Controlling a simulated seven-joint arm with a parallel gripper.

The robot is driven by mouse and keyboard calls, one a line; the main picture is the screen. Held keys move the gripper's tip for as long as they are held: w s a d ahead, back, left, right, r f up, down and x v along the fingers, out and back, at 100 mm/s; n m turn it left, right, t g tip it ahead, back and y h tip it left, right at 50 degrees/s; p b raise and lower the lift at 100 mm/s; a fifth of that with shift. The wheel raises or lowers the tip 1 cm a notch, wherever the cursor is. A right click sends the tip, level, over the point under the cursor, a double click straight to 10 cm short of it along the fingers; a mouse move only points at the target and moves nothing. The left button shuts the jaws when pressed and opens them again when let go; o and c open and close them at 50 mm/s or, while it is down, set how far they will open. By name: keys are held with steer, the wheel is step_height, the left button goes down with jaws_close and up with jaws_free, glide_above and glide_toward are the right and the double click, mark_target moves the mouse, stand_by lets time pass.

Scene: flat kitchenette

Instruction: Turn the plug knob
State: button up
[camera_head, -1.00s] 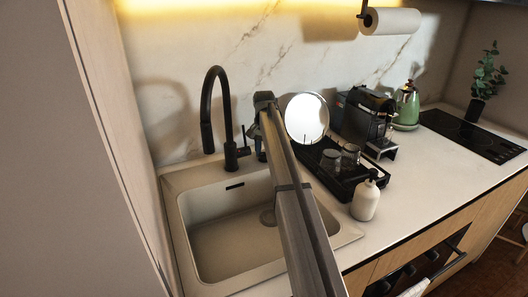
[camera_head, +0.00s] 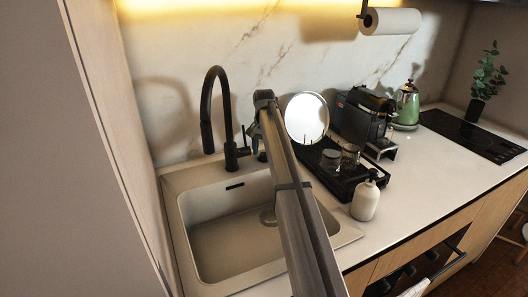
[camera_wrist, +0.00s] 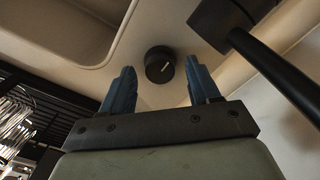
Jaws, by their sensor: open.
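The plug knob (camera_wrist: 160,65) is a small round black knob with a pale line mark on its face. It sits on the pale sink deck and lies between my two blue fingers in the wrist view. My gripper (camera_wrist: 160,75) is open, with one finger to each side of the knob in the picture and no visible contact. In the head view, the knob (camera_head: 262,156) shows as a small dark shape behind the sink, right of the faucet base, and my gripper (camera_head: 254,131) is near it, largely hidden by my arm.
The black faucet (camera_head: 208,135) stands left of the knob; its base (camera_wrist: 216,22) and a black rod are close to my right finger in the wrist view. The sink basin (camera_head: 215,235) lies in front. A dish rack (camera_head: 345,185) and a soap bottle (camera_head: 365,202) are right.

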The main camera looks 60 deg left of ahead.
mark_target(264, 154)
step_height(264, 154, up, 13)
steer(key=shift+r, duration=0.15)
stand_by(0.4)
stand_by(0.4)
